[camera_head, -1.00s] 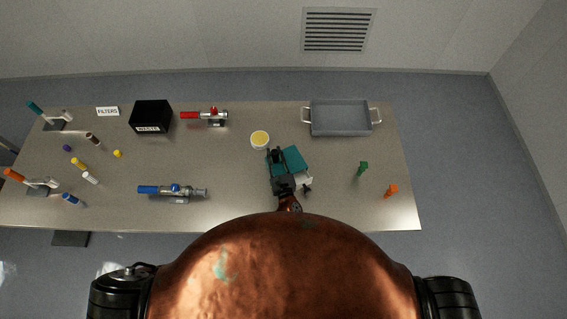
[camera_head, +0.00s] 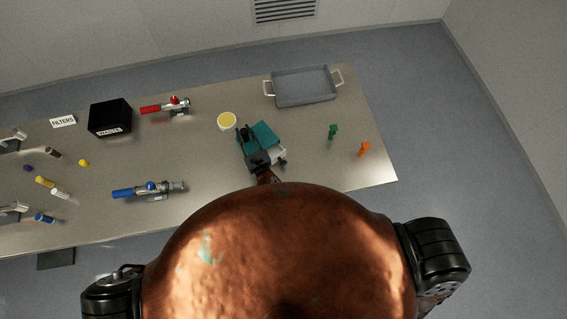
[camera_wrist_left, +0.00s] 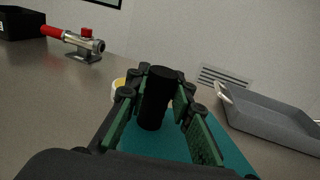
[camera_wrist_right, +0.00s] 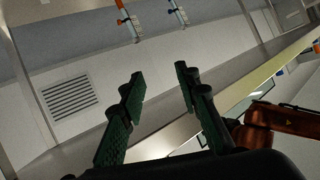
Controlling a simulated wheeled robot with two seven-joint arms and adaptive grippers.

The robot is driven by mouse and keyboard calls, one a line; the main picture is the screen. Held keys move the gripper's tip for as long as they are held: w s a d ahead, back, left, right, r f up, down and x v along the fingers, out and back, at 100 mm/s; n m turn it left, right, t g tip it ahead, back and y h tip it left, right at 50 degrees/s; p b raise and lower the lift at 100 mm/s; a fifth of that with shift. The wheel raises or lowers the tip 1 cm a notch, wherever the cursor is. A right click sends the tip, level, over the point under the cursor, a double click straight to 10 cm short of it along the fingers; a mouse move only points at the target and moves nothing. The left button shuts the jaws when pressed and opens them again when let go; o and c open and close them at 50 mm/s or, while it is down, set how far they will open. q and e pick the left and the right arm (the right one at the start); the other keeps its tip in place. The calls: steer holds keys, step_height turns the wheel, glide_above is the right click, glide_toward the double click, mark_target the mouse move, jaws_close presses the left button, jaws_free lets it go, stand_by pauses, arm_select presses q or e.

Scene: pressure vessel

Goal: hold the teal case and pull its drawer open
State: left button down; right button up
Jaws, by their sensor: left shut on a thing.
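The teal case (camera_head: 265,132) lies on the table in front of me, partly covered by my left gripper (camera_head: 248,143) in the head view. Its teal top (camera_wrist_left: 175,146) also shows in the left wrist view, with a black upright post (camera_wrist_left: 154,100) on it. My left gripper's fingers stand on both sides of this post and are shut on it. A pale part (camera_head: 278,153) with a dark knob (camera_head: 283,162) shows at the case's near right side; I cannot tell how far it sticks out. My right gripper (camera_wrist_right: 157,78) is open and empty, away from the case.
A yellow-topped white cup (camera_head: 227,121) stands just behind the case. A grey tray (camera_head: 304,87) is at the back right. Green (camera_head: 333,131) and orange (camera_head: 364,149) pieces stand to the right. A blue-handled valve (camera_head: 150,190) lies to the left, and a black box (camera_head: 110,118) farther back.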

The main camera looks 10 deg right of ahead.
steer(key=s+a+r+n+g+y, duration=0.15)
steer(key=a+r+y, duration=0.3)
steer(key=r, duration=0.45)
steer(key=s+a+r+n+y, duration=0.1)
steer(key=s+a+r+y, duration=0.3)
steer(key=r, duration=0.4)
steer(key=m+t+h, duration=0.2)
steer(key=m+h, duration=0.5)
glide_toward(285, 164)
steer(key=shift+s+d+r+y, duration=0.1)
steer(key=shift+s+r+y, duration=0.1)
steer(key=shift+s, duration=0.3)
steer(key=shift+s+d+r+y, duration=0.1)
steer(key=shift+s+r, duration=0.15)
steer(key=shift+s, duration=0.25)
steer(key=shift+w+d+f, duration=0.1)
steer(key=shift+w+f, duration=0.15)
steer(key=shift+w, duration=0.15)
steer(key=shift+w+f+m, duration=0.1)
steer(key=shift+w+m, duration=0.15)
steer(key=x, duration=1.1)
steer(key=shift+w+f, duration=0.2)
steer(key=shift+f, duration=0.1)
jaws_close()
